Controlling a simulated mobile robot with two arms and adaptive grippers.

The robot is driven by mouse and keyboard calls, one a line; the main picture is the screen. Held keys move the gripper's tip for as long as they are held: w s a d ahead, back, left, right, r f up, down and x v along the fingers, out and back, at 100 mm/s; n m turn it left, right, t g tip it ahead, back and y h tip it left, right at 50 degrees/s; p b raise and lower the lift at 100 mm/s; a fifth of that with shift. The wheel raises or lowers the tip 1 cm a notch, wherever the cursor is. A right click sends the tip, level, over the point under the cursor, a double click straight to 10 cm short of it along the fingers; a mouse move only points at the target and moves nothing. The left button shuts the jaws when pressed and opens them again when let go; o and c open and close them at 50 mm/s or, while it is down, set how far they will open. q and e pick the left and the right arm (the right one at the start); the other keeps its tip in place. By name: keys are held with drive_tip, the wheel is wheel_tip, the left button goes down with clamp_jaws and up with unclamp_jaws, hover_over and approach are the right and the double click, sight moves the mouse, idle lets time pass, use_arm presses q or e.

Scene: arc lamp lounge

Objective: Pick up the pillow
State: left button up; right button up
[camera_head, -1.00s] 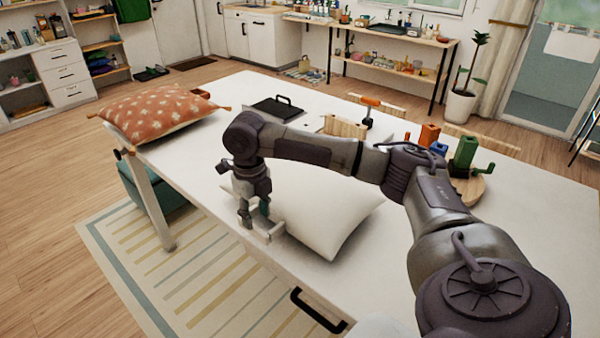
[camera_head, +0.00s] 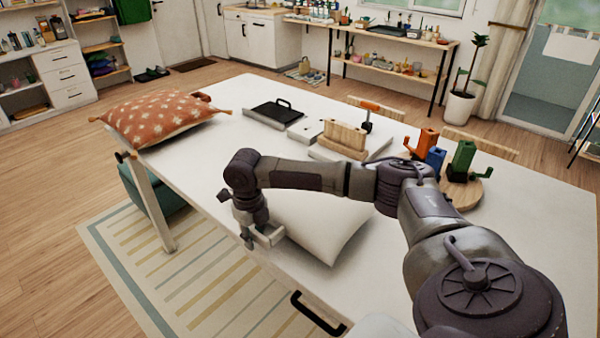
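A plain white pillow (camera_head: 325,228) lies near the front edge of the white table (camera_head: 215,150). My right arm crosses above it and hides its upper and left parts. My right gripper (camera_head: 262,239) points down at the pillow's left end, by the table's front edge. I cannot tell whether its fingers are closed on the pillow's corner or only beside it. A second pillow, orange with white marks and tasselled corners (camera_head: 160,116), lies at the table's far left corner, apart from the gripper. My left gripper is not in view.
A striped rug (camera_head: 185,285) lies on the floor in front. The table's front right is mostly behind my arm.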

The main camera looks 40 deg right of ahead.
clamp_jaws()
drive_tip(key=shift+r, duration=0.1)
